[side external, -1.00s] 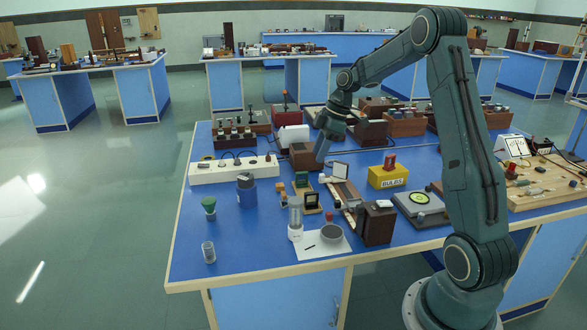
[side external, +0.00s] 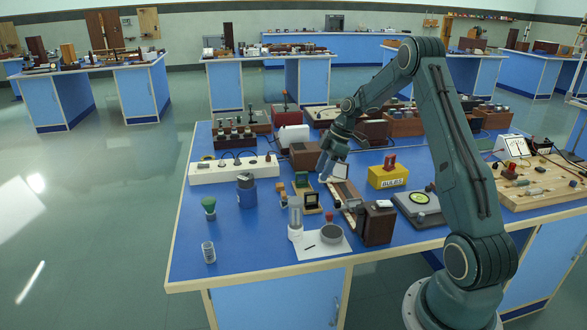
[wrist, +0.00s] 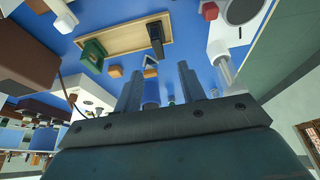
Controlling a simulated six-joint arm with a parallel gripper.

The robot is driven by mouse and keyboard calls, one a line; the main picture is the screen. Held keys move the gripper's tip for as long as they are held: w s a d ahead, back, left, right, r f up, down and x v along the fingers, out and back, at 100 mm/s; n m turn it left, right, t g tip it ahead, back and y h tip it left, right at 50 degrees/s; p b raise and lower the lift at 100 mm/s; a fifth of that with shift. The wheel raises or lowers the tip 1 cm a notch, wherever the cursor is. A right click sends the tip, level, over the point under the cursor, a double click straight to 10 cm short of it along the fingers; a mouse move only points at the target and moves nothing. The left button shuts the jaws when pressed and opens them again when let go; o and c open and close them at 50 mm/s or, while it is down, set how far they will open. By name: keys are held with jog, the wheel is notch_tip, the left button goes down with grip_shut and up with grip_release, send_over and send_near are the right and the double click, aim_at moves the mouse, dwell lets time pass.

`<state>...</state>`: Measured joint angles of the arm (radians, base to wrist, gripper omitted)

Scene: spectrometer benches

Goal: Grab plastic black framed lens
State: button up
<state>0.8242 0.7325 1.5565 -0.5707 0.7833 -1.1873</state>
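A small black-framed piece (side external: 312,202) stands near the middle of the blue table in the side view, left of the wooden rail. It looks like the framed lens, but it is too small to be sure. My gripper (side external: 325,177) is behind it and slightly to its right, above the table and apart from it. In the wrist view my gripper (wrist: 160,88) shows two fingers well apart with nothing between them. A dark upright piece on a tan board (wrist: 118,40) shows beyond the fingers; I cannot tell whether it is the lens.
A wooden rail (side external: 345,193) and dark brown box (side external: 378,224) stand to the right. A green block (side external: 302,181), blue jar (side external: 246,192) and clear cylinder (side external: 295,218) crowd the left and front. A yellow bulbs box (side external: 388,176) is further right. The front-left table is clearer.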

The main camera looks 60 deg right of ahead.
aim_at(312, 193)
jog(key=shift+x, duration=2.5)
jog(key=shift+d+x, duration=0.1)
jog(key=shift+x, duration=1.2)
jog(key=shift+d+x, duration=0.15)
jog(key=shift+x, duration=1.1)
jog(key=shift+f, duration=0.1)
grip_shut()
